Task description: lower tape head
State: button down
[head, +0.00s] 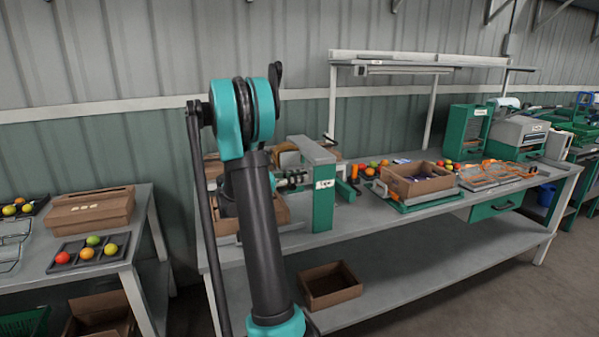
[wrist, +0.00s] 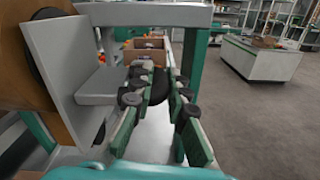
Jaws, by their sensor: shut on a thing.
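The tape machine stands on the long bench, with a green post (head: 323,200) and a grey top arm (head: 311,150). In the wrist view its tape head (wrist: 62,62) is a grey plate on the left, beside a brown roll (wrist: 22,65). My gripper (head: 298,179) is at the machine, left of the green post, partly hidden behind my arm. In the wrist view my gripper (wrist: 160,88) has its fingers closed around a dark handle (wrist: 158,87), beside the tape head. The handle is mostly hidden by the fingers.
An open carton (head: 418,181) sits on the bench right of the machine, with loose tomatoes nearby. An empty box (head: 330,285) lies on the lower shelf. A side table (head: 95,245) with a tomato tray stands at left. Floor is free at the right front.

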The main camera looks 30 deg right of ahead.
jog(key=shift+f, duration=1.8)
jog(key=shift+s, duration=0.1)
jog(key=c, duration=1.5)
grip_release()
jog(key=shift+a, duration=0.1)
jog(key=v, duration=1.2)
